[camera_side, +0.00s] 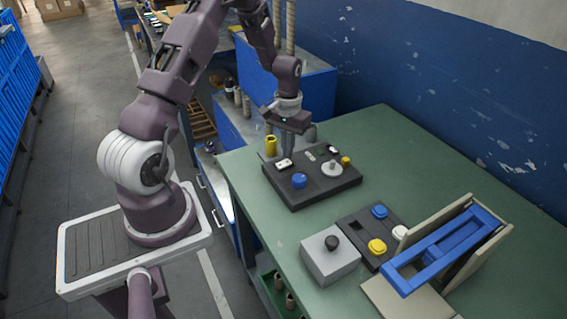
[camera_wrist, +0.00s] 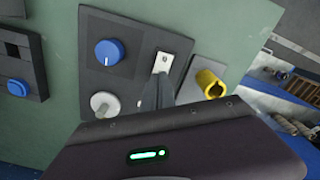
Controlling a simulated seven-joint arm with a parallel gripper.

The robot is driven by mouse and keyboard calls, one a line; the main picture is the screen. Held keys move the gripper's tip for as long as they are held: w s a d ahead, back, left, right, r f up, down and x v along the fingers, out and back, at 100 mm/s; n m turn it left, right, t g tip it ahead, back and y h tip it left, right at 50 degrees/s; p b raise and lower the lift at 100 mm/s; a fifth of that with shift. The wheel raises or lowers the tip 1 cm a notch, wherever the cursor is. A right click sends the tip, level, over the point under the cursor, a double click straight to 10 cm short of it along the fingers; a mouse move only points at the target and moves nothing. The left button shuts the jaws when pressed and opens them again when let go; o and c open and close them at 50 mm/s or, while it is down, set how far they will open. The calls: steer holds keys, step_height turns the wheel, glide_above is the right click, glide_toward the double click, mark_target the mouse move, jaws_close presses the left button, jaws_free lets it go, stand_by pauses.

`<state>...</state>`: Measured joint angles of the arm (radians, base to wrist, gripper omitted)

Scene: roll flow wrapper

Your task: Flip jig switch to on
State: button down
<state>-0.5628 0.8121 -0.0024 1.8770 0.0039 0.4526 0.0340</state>
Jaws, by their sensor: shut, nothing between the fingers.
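A dark jig board (camera_side: 312,196) lies on the green table. A small white switch plate (camera_side: 284,162) sits on it between a yellow cylinder and a blue knob; it also shows in the wrist view (camera_wrist: 163,60), with a small dark mark on it. My gripper (camera_side: 311,138) is above the back part of the board, pointing down. In the wrist view my gripper's fingers (camera_wrist: 159,82) are together and empty, and their tips overlap the near end of the switch plate. I cannot tell whether they touch it or which way the switch is set.
The yellow cylinder (camera_side: 271,146) stands beside the switch plate; the blue knob (camera_side: 299,181) and a grey peg on a disc (camera_side: 332,168) are close by. A grey box (camera_side: 329,262), a button panel (camera_side: 357,228) and a blue frame (camera_side: 440,245) stand nearer. The table's right back is clear.

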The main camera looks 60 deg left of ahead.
steer(key=shift+f, duration=0.95)
stand_by(0.6)
steer(key=shift+r, duration=3.5)
steer(key=shift+r, duration=0.1)
steer(key=s+d+r+m+t, duration=0.1)
steer(key=s+d+r, duration=0.1)
steer(key=d+r, duration=0.5)
steer(key=s+d+r+m+t, duration=0.1)
steer(key=s+d+r+m, duration=0.15)
steer(key=d+r, duration=0.45)
steer(key=s+d+r+m+t, duration=0.1)
steer(key=s+d+r, duration=0.3)
steer(key=s, duration=0.4)
steer(key=s+d+r+m+t, duration=0.1)
steer(key=s+d+r+t, duration=0.1)
steer(key=s, duration=0.6)
steer(key=shift+s+d+r+t, duration=0.3)
steer(key=shift+s+d+r, duration=0.05)
steer(key=shift+d+r, duration=0.5)
